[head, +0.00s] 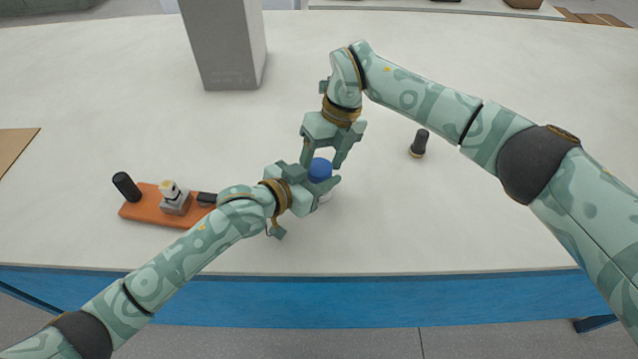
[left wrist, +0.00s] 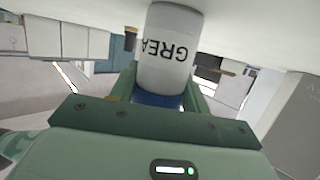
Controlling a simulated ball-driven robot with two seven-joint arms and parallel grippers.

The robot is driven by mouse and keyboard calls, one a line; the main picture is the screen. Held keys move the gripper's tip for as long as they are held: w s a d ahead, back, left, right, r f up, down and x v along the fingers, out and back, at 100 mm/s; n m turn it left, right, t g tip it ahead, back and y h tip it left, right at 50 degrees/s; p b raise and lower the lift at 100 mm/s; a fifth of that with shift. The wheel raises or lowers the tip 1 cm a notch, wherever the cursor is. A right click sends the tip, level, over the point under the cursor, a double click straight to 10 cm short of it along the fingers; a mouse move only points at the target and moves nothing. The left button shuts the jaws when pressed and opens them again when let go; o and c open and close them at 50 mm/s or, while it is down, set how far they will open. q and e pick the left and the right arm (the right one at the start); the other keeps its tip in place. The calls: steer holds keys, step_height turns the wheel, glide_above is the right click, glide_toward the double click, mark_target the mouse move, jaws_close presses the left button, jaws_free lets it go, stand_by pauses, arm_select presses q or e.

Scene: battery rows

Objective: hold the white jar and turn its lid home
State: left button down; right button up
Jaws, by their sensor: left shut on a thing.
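The white jar (head: 324,197) stands on the table, mostly hidden behind my left gripper in the head view. Its blue lid (head: 320,169) sits on top; I cannot tell how tightly. My left gripper (head: 319,187) is shut on the jar from the left, just below the lid. In the left wrist view the jar (left wrist: 168,50) appears upside down between the fingers, with dark lettering on its side and the blue lid (left wrist: 158,99) partly hidden. My right gripper (head: 325,163) points down over the lid, its fingers apart on either side and wider than the lid.
An orange tray (head: 150,211) holding a small grey-and-white item (head: 174,198) and dark cylinders lies at the left. A dark cylinder with a pale end (head: 419,143) stands to the right. A grey block (head: 222,45) stands at the back. The table's blue front edge (head: 400,298) is near.

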steer(key=shift+o, duration=0.5)
steer(key=shift+r, duration=0.1)
arm_select(q)
steer(key=shift+f, duration=0.15)
arm_select(e)
steer(key=shift+s+a+r, duration=0.1)
steer(key=shift+a+r, duration=0.05)
steer(key=shift+r, duration=2.15)
steer(key=shift+c, duration=0.8)
steer(key=shift+r, duration=0.15)
steer(key=shift+c, duration=0.3)
step_height(320, 180, up, 6)
steer(key=w+d+n, duration=0.2)
steer(key=n, duration=0.1)
steer(key=shift+w+d+r+n+g+h, duration=0.2)
steer(key=shift+w+n+g+h, duration=0.1)
steer(key=shift+w+g, duration=0.1)
